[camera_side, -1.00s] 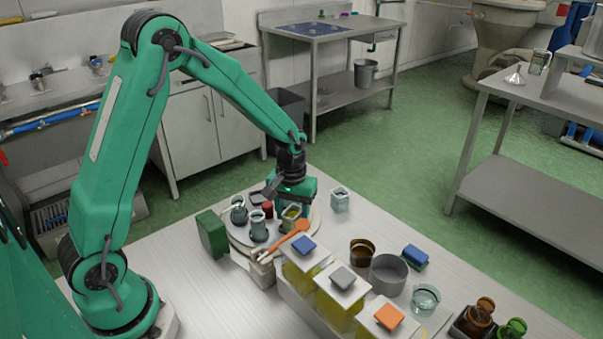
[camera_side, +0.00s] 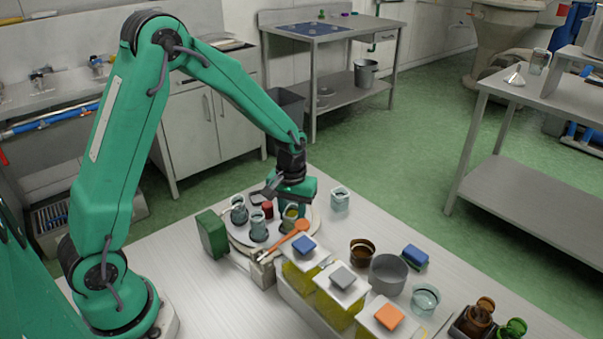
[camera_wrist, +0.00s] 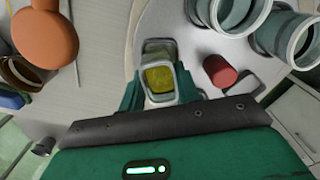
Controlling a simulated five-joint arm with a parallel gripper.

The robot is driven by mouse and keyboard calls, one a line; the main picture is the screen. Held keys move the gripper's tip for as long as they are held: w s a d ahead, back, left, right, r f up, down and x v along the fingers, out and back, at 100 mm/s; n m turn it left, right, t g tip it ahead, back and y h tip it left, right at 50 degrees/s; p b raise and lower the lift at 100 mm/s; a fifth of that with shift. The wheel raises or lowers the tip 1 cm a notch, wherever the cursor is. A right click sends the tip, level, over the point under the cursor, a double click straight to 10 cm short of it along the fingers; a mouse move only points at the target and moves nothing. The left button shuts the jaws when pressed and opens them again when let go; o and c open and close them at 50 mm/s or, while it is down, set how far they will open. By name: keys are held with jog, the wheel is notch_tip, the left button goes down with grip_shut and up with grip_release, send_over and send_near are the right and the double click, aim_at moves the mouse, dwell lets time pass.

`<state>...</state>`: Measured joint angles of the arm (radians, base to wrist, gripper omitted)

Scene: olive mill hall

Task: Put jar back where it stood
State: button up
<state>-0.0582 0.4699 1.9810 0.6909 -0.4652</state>
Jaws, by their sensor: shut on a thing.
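A small squarish glass jar with yellow-green contents (camera_side: 291,212) is between my gripper's fingers (camera_side: 293,216) at the right side of the round pale turntable (camera_side: 240,239). In the wrist view the jar (camera_wrist: 158,82) shows from above, its rim open and yellow inside, with green fingers on both sides. My gripper (camera_wrist: 158,95) is shut on it. The jar looks upright. I cannot tell whether its base touches the turntable, since the fingers hide its lower part.
On the turntable stand grey-blue glass jars (camera_side: 258,228) and a red piece (camera_wrist: 219,70). A clear jar (camera_side: 340,200) stands right of it. Bare table lies at the front left.

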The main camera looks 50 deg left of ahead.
aim_at(292, 211)
jog(key=shift+r, duration=0.15)
jog(key=shift+r, duration=3.15)
jog(key=shift+w+d, duration=0.45)
jog(key=shift+w, duration=0.2)
jog(key=w+d, duration=0.7)
jog(key=shift+w+d+f, duration=0.15)
jog(key=shift+d+f, duration=0.2)
jog(key=shift+f, duration=0.05)
jog(key=shift+f, duration=0.2)
jog(key=shift+f, duration=1.75)
